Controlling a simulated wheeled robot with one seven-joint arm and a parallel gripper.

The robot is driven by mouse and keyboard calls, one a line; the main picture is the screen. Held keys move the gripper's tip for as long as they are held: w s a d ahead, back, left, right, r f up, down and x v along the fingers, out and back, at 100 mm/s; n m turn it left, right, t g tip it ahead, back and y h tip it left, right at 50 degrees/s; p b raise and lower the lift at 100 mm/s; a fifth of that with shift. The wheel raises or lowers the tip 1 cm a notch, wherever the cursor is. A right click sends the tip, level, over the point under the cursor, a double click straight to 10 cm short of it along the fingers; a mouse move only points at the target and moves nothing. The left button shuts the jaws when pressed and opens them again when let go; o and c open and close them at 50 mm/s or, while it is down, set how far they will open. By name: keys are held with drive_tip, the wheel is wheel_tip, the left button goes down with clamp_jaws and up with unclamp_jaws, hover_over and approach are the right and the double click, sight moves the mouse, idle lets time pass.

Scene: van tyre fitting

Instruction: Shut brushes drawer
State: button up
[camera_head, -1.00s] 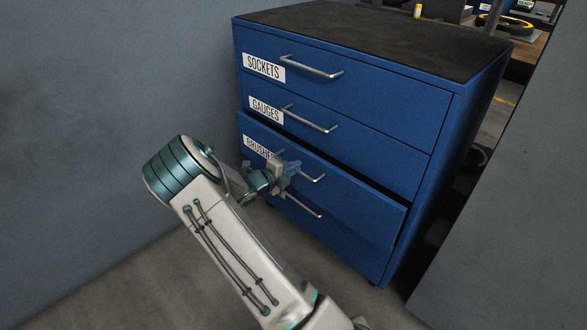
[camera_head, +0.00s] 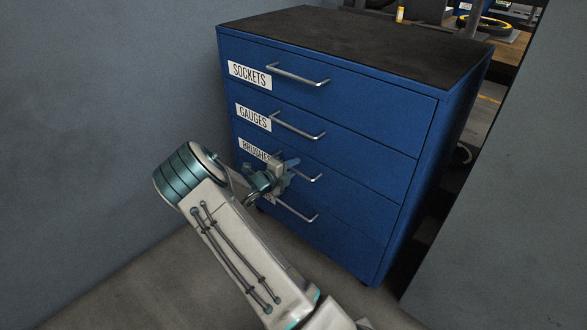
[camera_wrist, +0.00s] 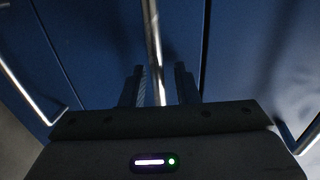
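The brushes drawer (camera_head: 346,205) is the third one down in the blue cabinet, and its front now looks level with the other drawer fronts. Its label (camera_head: 254,150) is partly hidden by my gripper. My gripper (camera_head: 290,170) is at the left part of the drawer's bar handle (camera_head: 314,178). In the wrist view, the handle (camera_wrist: 153,50) runs down between the two fingers of my gripper (camera_wrist: 160,80). The fingers stand apart with dark gaps on both sides of the bar.
The sockets drawer (camera_head: 350,88) and gauges drawer (camera_head: 350,140) above look shut. A lower drawer handle (camera_head: 300,211) shows beneath my gripper. Grey walls (camera_head: 110,90) stand at left and right. Bare floor (camera_head: 150,265) lies in front.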

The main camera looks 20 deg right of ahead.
drive_tip(key=p+v, duration=0.3)
drive_tip(key=v, duration=1)
drive_tip(key=shift+s+a+p, duration=0.2)
drive_tip(key=shift+a+p, duration=0.1)
drive_tip(key=shift+p, duration=0.1)
drive_tip(key=shift+r, duration=0.2)
drive_tip(key=s+d+r+m+g+y+p, duration=0.25)
drive_tip(key=s+r+m+p, duration=0.35)
drive_tip(key=r+m, duration=0.4)
drive_tip(key=s+d+r+m+g+y+p, duration=0.1)
drive_tip(key=s+r+m+g+y+p, duration=0.35)
drive_tip(key=s+r+m, duration=0.5)
drive_tip(key=s+a+r+m+t+y+p, duration=0.1)
drive_tip(key=s+a+r+m+y+p, duration=0.2)
drive_tip(key=s+r+m+p, duration=0.3)
drive_tip(key=s+a+r+m+t+y+p, duration=0.2)
drive_tip(key=s+a+r+m+y+p, duration=0.2)
drive_tip(key=r+m, duration=1.1)
drive_tip(key=s+a+r+p, duration=0.1)
drive_tip(key=s+r+p, duration=0.2)
drive_tip(key=s, duration=0.3)
drive_tip(key=shift+a+m, duration=0.3)
drive_tip(key=shift+m, duration=0.05)
drive_tip(key=shift+a, duration=0.15)
